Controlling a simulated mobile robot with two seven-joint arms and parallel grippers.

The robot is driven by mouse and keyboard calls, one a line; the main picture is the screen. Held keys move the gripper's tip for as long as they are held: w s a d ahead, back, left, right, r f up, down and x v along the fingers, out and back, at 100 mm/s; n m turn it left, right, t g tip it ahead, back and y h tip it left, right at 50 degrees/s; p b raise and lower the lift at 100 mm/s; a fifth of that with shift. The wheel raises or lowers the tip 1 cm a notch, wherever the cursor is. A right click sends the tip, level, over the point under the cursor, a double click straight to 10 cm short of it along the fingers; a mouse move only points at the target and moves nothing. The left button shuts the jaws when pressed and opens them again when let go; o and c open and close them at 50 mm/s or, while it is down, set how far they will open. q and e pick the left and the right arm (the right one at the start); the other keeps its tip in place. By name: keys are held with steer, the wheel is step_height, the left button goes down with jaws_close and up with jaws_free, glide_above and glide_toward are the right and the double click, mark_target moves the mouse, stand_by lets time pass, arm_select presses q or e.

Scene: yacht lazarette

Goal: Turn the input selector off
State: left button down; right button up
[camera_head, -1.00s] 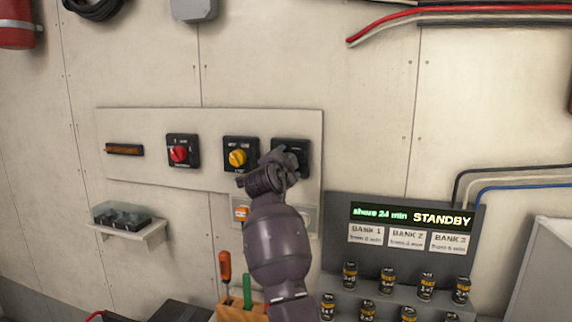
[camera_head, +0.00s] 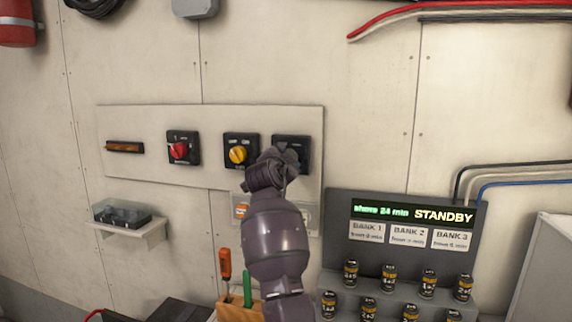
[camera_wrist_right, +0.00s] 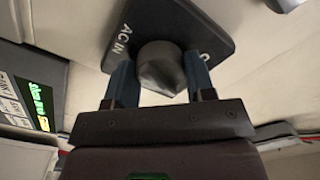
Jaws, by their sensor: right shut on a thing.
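The selector at the right end of the switch panel has a black plate (camera_head: 290,142), mostly hidden by my right gripper (camera_head: 285,160) in the head view. In the right wrist view its plate (camera_wrist_right: 190,22) carries the letters "AC IN" and part of another mark at the right. My right gripper (camera_wrist_right: 160,78) is shut on its dark grey knob (camera_wrist_right: 158,66), with a blue-grey finger on each side. The knob's tapered tip points between the fingers, to the lower right. My left gripper is not in view.
A yellow-knobbed switch (camera_head: 238,155) and a red-knobbed switch (camera_head: 179,151) sit left of the selector on the pale panel (camera_head: 215,125).

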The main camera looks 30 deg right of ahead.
steer(key=n+p, duration=0.1)
steer(key=n, duration=0.3)
steer(key=shift+n, duration=0.3)
steer(key=n+p, duration=0.1)
steer(key=n, duration=0.3)
steer(key=shift+r+n+p, duration=0.1)
steer(key=shift+n+p, duration=0.2)
steer(key=o, duration=0.9)
steer(key=shift+s, duration=0.1)
steer(key=b+v, duration=0.2)
steer(key=v, duration=0.8)
steer(key=shift+s+a+b, duration=0.2)
steer(key=shift+a+b, duration=0.05)
steer(key=shift+b, duration=0.05)
